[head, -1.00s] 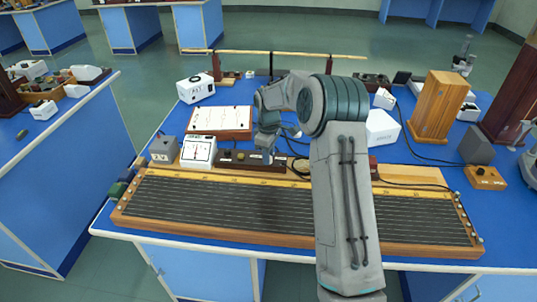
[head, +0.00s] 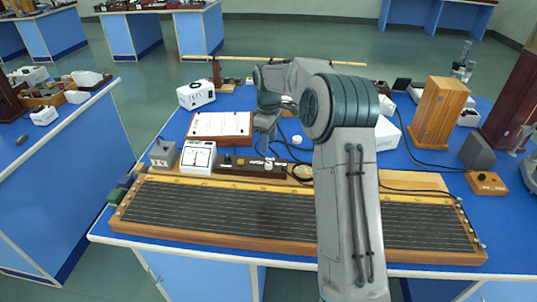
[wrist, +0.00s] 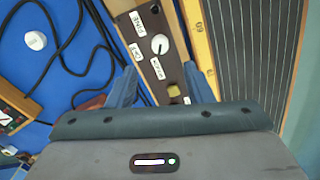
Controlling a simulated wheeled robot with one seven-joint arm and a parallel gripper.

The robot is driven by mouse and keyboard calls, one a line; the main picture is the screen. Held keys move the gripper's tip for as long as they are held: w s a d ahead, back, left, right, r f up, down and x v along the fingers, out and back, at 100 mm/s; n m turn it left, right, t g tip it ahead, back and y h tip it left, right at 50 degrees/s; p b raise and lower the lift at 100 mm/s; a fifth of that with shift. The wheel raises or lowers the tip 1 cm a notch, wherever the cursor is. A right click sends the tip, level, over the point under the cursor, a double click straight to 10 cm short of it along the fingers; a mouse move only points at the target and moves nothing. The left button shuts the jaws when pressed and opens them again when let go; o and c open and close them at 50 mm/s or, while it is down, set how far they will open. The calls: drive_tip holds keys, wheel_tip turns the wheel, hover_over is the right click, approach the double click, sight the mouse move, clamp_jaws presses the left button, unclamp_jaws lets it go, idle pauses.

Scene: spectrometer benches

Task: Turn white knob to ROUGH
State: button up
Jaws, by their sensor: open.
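The white knob (wrist: 159,44) sits on a long dark brown box (wrist: 125,5). In the wrist view, white labels lie around it: FINE (wrist: 138,23), OFF (wrist: 135,52) and one that seems to read ROUGH (wrist: 157,68). I cannot tell surely which label the knob's mark points at. In the head view, the knob (head: 269,163) is small on the box (head: 236,169). My gripper (wrist: 160,82) is open and empty, its two blue fingers apart, clear of the knob. In the head view, my gripper (head: 265,133) is above and behind the box.
A long ruled board in a wooden frame (head: 150,228) lies in front of the box. A white meter (head: 198,158) stands left of it. Black cables (wrist: 75,50) and a small white round thing (wrist: 35,40) lie on the blue bench behind. A wooden block (head: 438,112) stands at right.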

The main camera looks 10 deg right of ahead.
drive_tip(key=shift+r, duration=2.65)
